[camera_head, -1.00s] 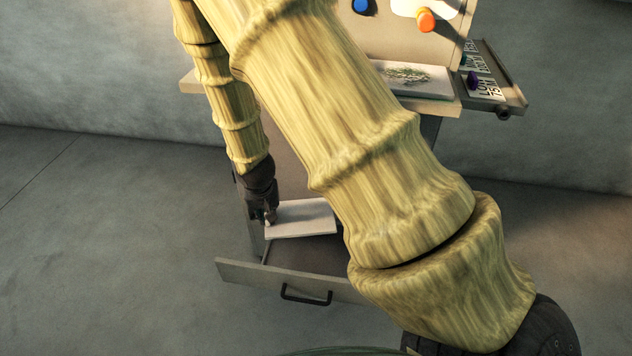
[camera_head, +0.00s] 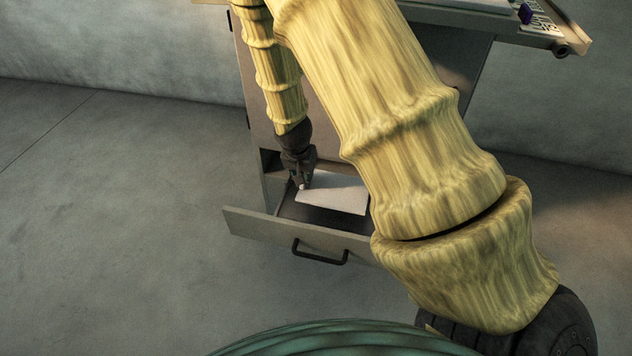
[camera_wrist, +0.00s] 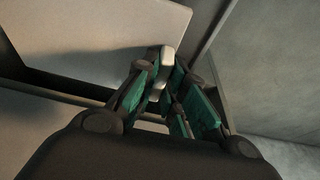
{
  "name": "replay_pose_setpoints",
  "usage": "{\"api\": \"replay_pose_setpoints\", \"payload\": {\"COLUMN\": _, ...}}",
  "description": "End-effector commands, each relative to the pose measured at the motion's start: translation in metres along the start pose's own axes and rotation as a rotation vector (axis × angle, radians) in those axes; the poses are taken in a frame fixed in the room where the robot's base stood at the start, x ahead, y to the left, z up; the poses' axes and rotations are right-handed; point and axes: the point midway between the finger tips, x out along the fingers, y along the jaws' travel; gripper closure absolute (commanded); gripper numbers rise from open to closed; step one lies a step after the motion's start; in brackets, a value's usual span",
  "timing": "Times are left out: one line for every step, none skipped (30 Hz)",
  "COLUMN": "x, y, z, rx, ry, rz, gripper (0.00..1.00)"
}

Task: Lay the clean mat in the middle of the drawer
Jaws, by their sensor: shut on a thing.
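The clean mat (camera_head: 337,193) is a pale, flat, rectangular sheet at the drawer opening; its right part is hidden behind my arm. It also shows in the wrist view (camera_wrist: 105,35) as a broad pale surface. My gripper (camera_head: 303,186) is shut on the mat's left edge; in the wrist view its fingers (camera_wrist: 165,62) meet around the small light tip at that edge. The drawer (camera_head: 275,232) is pulled open, with its dark interior showing below and in front of the mat. I cannot tell whether the mat touches the drawer floor.
The drawer's front panel has a dark handle (camera_head: 319,253). The floor (camera_head: 120,240) to the left is clear.

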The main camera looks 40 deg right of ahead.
Motion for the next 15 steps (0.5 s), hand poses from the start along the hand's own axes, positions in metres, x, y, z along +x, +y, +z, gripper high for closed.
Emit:
{"api": "replay_pose_setpoints", "payload": {"x": 0.011, "y": 0.001, "z": 0.004, "rx": -0.002, "ry": -0.002, "rz": 0.003, "gripper": 1.0}}
{"api": "replay_pose_setpoints", "payload": {"x": 0.016, "y": 0.001, "z": 0.005, "rx": -0.002, "ry": -0.002, "rz": 0.003, "gripper": 1.0}}
{"api": "replay_pose_setpoints", "payload": {"x": 0.022, "y": 0.001, "z": 0.007, "rx": -0.002, "ry": -0.002, "rz": 0.002, "gripper": 1.0}}
{"api": "replay_pose_setpoints", "payload": {"x": 0.027, "y": 0.001, "z": 0.008, "rx": -0.003, "ry": -0.001, "rz": 0.002, "gripper": 1.0}}
{"api": "replay_pose_setpoints", "payload": {"x": 0.032, "y": 0.0, "z": 0.009, "rx": -0.003, "ry": -0.001, "rz": 0.002, "gripper": 1.0}}
{"api": "replay_pose_setpoints", "payload": {"x": 0.038, "y": 0.0, "z": 0.011, "rx": -0.002, "ry": -0.001, "rz": 0.002, "gripper": 1.0}}
{"api": "replay_pose_setpoints", "payload": {"x": 0.041, "y": 0.0, "z": 0.012, "rx": -0.002, "ry": -0.001, "rz": 0.002, "gripper": 1.0}}
{"api": "replay_pose_setpoints", "payload": {"x": 0.044, "y": 0.0, "z": 0.012, "rx": -0.002, "ry": 0.0, "rz": 0.002, "gripper": 1.0}}
{"api": "replay_pose_setpoints", "payload": {"x": 0.046, "y": 0.0, "z": 0.013, "rx": -0.002, "ry": 0.0, "rz": 0.001, "gripper": 1.0}}
{"api": "replay_pose_setpoints", "payload": {"x": 0.048, "y": 0.0, "z": 0.013, "rx": -0.003, "ry": 0.0, "rz": 0.001, "gripper": 1.0}}
{"api": "replay_pose_setpoints", "payload": {"x": 0.049, "y": 0.0, "z": 0.014, "rx": -0.003, "ry": 0.0, "rz": 0.001, "gripper": 1.0}}
{"api": "replay_pose_setpoints", "payload": {"x": 0.051, "y": 0.0, "z": 0.014, "rx": -0.003, "ry": 0.0, "rz": 0.001, "gripper": 1.0}}
{"api": "replay_pose_setpoints", "payload": {"x": 0.053, "y": 0.0, "z": 0.015, "rx": -0.003, "ry": 0.0, "rz": 0.001, "gripper": 1.0}}
{"api": "replay_pose_setpoints", "payload": {"x": 0.056, "y": 0.0, "z": 0.016, "rx": -0.003, "ry": 0.0, "rz": 0.001, "gripper": 1.0}}
{"api": "replay_pose_setpoints", "payload": {"x": 0.061, "y": 0.0, "z": 0.017, "rx": -0.002, "ry": 0.0, "rz": 0.001, "gripper": 1.0}}
